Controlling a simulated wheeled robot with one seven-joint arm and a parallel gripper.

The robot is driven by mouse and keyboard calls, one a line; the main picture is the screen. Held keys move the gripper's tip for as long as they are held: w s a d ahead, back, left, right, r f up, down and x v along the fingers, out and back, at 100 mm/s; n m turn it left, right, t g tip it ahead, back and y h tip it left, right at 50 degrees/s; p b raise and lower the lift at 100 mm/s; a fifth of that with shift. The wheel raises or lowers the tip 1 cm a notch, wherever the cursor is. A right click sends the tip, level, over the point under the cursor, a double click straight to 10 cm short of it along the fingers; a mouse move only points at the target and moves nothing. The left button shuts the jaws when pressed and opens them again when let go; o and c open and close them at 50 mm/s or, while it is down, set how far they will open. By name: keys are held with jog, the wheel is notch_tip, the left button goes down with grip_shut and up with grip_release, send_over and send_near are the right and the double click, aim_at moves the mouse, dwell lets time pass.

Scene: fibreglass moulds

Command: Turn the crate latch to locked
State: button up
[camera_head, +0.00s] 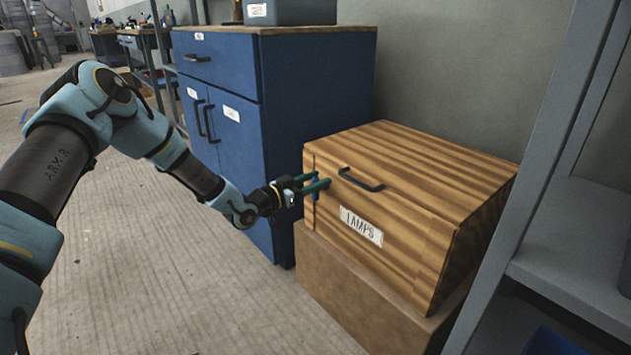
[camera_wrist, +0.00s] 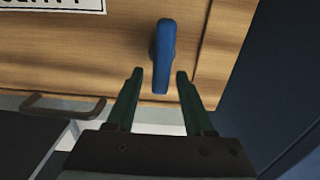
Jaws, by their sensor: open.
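The wooden crate (camera_head: 410,205), with a "LAMPS" label (camera_head: 361,226) and a dark handle (camera_head: 361,180), sits on a brown box. Its blue latch (camera_wrist: 163,50) is on the front face near one side edge and looks like a short bar, running up and down in the wrist view. My gripper (camera_head: 319,183) is at the crate's left front edge, mostly covering the latch in the head view. In the wrist view my gripper (camera_wrist: 160,75) is open, with its green fingers on either side of the latch's lower end and visible gaps to it.
A blue cabinet (camera_head: 266,110) stands close behind and left of the crate, with a grey bin (camera_head: 290,11) on top. A grey metal shelf (camera_head: 575,245) rises at the right. The floor (camera_head: 170,270) at the left is clear.

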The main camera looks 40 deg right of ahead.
aim_at(332, 189)
jog(key=shift+c, duration=0.2)
grip_shut()
jog(key=shift+m, duration=0.3)
jog(key=s+m+b, duration=0.1)
jog(key=m+b, duration=0.2)
jog(key=m, duration=0.1)
jog(key=s+f+m+b, duration=0.1)
jog(key=m+b, duration=0.3)
jog(key=m, duration=0.1)
jog(key=f+m+b, duration=0.1)
jog(key=m+b, duration=0.2)
jog(key=m, duration=0.1)
jog(key=shift+s+a+f+m, duration=0.1)
jog(key=shift+s+f+m, duration=0.2)
jog(key=shift+s, duration=0.1)
jog(key=m+b, duration=0.3)
jog(key=b, duration=0.1)
jog(key=shift+f+m, duration=0.25)
jog(key=shift+m, duration=0.15)
